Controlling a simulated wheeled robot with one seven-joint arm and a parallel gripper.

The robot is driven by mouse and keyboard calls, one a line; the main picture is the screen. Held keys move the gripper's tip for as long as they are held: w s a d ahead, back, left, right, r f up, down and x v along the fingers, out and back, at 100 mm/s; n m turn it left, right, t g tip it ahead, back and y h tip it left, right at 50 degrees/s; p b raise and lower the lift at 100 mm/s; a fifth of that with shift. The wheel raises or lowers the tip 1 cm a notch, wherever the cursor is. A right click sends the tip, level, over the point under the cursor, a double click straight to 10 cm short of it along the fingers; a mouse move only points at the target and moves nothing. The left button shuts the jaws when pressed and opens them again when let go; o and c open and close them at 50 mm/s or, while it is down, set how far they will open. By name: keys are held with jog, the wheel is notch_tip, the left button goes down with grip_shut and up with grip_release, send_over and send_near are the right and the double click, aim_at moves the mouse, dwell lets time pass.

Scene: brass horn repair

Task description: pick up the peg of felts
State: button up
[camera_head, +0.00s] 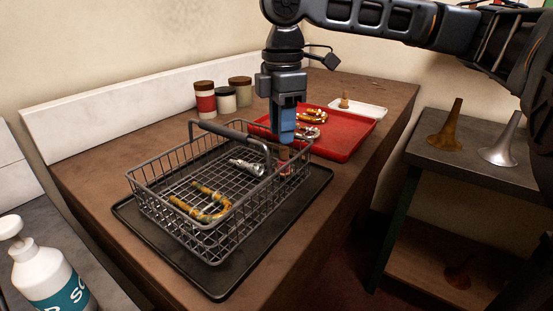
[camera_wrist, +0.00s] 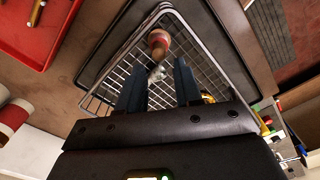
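The peg of felts (camera_head: 284,164), with pinkish-red felts, stands in the far right corner of the wire basket (camera_head: 217,240). In the wrist view the peg (camera_wrist: 158,42) shows its wooden end and red felts, just beyond my fingertips and roughly between them. My gripper (camera_head: 287,142) points down directly above the peg. Its two blue fingers are apart in the wrist view (camera_wrist: 160,66), with nothing held between them. Whether the fingertips touch the peg cannot be told.
The basket, on a dark mat (camera_head: 222,289), also holds a silver part (camera_head: 246,167) and a curved brass tube (camera_head: 203,205). Its handle (camera_head: 226,131) rises near my gripper. A red tray (camera_head: 350,135) with brass parts and several jars (camera_head: 205,99) stand behind.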

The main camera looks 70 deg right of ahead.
aim_at(284, 148)
notch_tip(284, 148, down, 7)
jog(key=shift+s+d+r, duration=0.1)
jog(key=shift+s+d, duration=0.05)
dwell(0.4)
grip_shut()
